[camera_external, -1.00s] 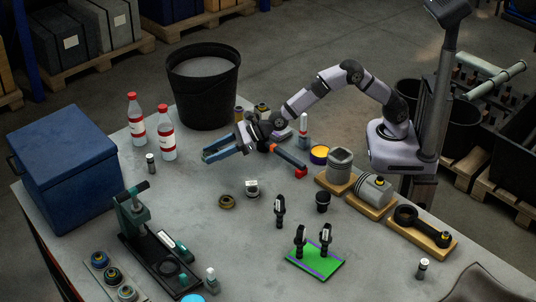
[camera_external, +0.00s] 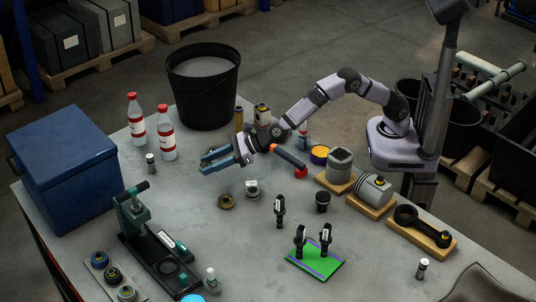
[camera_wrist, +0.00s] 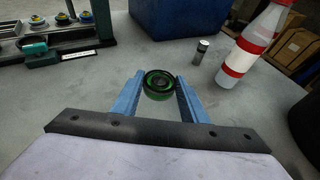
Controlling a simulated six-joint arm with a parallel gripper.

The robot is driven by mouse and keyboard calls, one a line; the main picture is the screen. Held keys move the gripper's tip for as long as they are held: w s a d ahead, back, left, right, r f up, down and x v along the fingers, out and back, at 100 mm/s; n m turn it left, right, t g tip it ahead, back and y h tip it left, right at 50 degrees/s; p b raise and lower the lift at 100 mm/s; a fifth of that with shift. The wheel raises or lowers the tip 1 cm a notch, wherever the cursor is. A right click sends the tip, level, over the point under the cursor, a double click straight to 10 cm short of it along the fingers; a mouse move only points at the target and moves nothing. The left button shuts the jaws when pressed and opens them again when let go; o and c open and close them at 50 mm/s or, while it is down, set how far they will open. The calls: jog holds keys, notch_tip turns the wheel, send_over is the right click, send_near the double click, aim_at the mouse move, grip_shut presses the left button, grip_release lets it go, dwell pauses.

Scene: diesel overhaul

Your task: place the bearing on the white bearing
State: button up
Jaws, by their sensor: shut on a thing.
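My gripper (camera_external: 216,160) has blue fingers and is above the table on the near side of the black bucket. In the wrist view my gripper (camera_wrist: 159,88) is shut on a dark ring-shaped bearing with a green band (camera_wrist: 158,84), held between the fingertips. The external view hardly shows this bearing between the fingers. A whitish bearing (camera_external: 252,188) stands on the table to the lower right of my fingers in the external view. A brownish ring bearing (camera_external: 227,202) lies flat to its left. Neither is visible in the wrist view.
Two red-capped bottles (camera_external: 167,140) and a small cylinder (camera_external: 151,163) stand to the left of my gripper. A blue box (camera_external: 70,165) and a green press (camera_external: 140,225) lie further left. Black upright parts (camera_external: 279,210) stand to the right. Bare table lies below.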

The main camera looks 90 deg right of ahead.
jog(key=shift+w+r+m+h, duration=0.3)
jog(key=shift+w+r+m, duration=0.1)
jog(key=shift+w+r, duration=0.15)
jog(key=s+d+r+m+g+h, duration=0.1)
jog(key=d+m+h, duration=0.7)
jog(key=d, duration=0.9)
notch_tip(320, 180, up, 2)
jog(key=shift+s+r+m+g+h, duration=0.25)
jog(key=shift+g+h, duration=0.25)
jog(key=shift+h, duration=0.5)
jog(key=shift+w+f, duration=0.1)
jog(key=shift+f+p, duration=1.35)
jog(key=shift+f, duration=3.6)
jog(key=shift+f+b, duration=0.2)
jog(key=shift+b, duration=0.1)
